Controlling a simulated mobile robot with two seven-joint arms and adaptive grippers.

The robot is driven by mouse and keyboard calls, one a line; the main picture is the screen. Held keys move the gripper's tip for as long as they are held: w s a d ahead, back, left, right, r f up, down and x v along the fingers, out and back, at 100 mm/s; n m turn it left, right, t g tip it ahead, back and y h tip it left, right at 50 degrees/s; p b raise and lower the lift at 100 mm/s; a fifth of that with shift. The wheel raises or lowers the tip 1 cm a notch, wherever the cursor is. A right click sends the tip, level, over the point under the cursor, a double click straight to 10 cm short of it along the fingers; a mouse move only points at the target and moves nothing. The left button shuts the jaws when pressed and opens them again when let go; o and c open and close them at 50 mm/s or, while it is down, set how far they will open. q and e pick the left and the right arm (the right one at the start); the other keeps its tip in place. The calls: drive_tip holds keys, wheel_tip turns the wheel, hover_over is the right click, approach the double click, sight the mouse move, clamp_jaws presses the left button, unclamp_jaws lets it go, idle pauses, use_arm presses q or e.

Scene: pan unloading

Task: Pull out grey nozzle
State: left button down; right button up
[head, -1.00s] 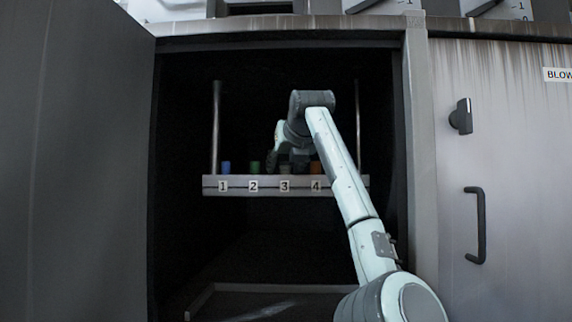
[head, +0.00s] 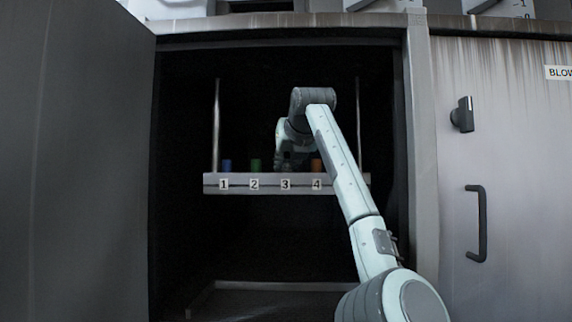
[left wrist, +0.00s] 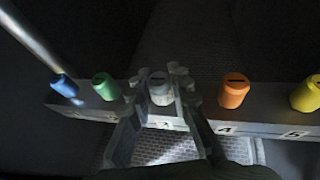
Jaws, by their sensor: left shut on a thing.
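The grey nozzle (left wrist: 160,94) stands upright at slot 3 of the rack (head: 230,188), between the fingers of my left gripper (left wrist: 162,80) in the left wrist view. The fingers are shut on it from both sides, and its slotted top shows between them. In the head view my left gripper (head: 291,162) is low over the rack at label 3 and hides the grey nozzle there. My right gripper is in neither view.
Blue (left wrist: 64,86), green (left wrist: 106,87), orange (left wrist: 234,91) and yellow (left wrist: 307,94) nozzles stand on the same rack. A metal rod (head: 216,125) rises at the rack's left end. The dark cabinet has an open door (head: 75,160) at left.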

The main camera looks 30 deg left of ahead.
use_arm(q)
drive_tip(key=shift+r+p, duration=0.55)
drive_tip(key=shift+r, duration=0.15)
drive_tip(key=shift+r+p, duration=1)
drive_tip(key=shift+r, duration=0.15)
drive_tip(key=shift+r+p, duration=0.55)
drive_tip(key=shift+r, duration=0.5)
